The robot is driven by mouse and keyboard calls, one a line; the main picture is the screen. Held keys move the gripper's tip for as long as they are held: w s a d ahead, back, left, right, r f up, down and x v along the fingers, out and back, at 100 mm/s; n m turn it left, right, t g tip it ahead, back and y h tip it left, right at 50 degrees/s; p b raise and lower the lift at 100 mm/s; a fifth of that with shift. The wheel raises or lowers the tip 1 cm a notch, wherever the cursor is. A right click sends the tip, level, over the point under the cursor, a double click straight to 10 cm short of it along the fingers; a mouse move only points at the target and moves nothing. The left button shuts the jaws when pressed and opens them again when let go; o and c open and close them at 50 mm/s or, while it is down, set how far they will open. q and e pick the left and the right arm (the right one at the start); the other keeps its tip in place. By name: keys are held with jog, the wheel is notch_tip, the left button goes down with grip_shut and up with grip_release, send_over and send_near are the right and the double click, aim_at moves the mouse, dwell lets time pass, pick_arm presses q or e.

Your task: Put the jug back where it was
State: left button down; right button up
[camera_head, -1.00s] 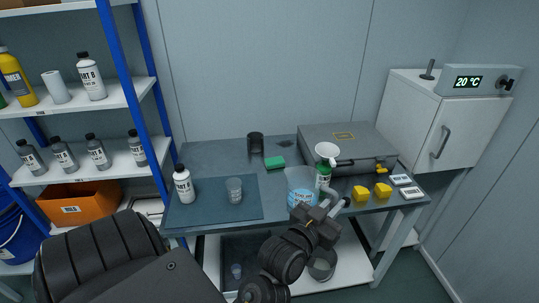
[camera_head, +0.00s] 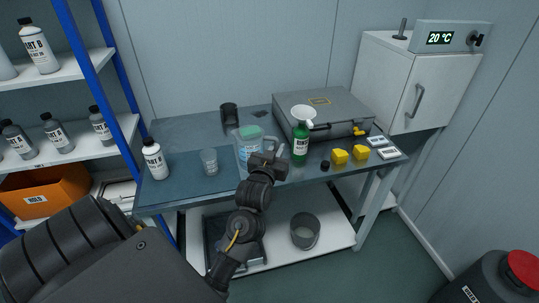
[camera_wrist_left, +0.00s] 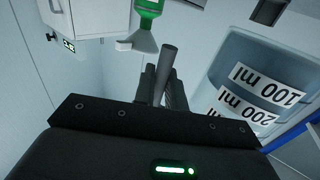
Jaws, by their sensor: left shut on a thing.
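The clear jug (camera_head: 243,150) with light blue liquid is over the middle of the bench, left of the green bottle, and looks upright. A green block shows through its upper part. My left gripper (camera_head: 268,163) is at the jug's right side, shut on its handle. In the left wrist view, the jug's wall (camera_wrist_left: 225,75) with 100 ml and 200 ml labels fills the right side, and a grey bar, seemingly the handle, stands between the fingers (camera_wrist_left: 165,85). I cannot tell whether the jug's base touches the bench. My right gripper is not in view.
The green bottle with a white funnel (camera_head: 301,145) stands close to the right. A black cup (camera_head: 229,116), grey case (camera_head: 330,112) and yellow blocks (camera_head: 340,156) are also there.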

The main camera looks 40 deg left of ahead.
pick_arm(q)
jog(key=w+a+f, duration=0.2)
jog(key=f, duration=0.1)
jog(key=w+a+f, duration=0.2)
jog(key=f, duration=0.1)
jog(key=w+a+f+p, duration=0.1)
jog(key=a+f, duration=0.1)
jog(key=f, duration=0.2)
jog(key=shift+w, duration=0.4)
jog(key=shift+d+f, duration=0.1)
jog(key=shift+f, duration=0.05)
jog(key=shift+f, duration=0.2)
jog(key=c, duration=1.5)
grip_release()
jog(key=shift+o, duration=0.2)
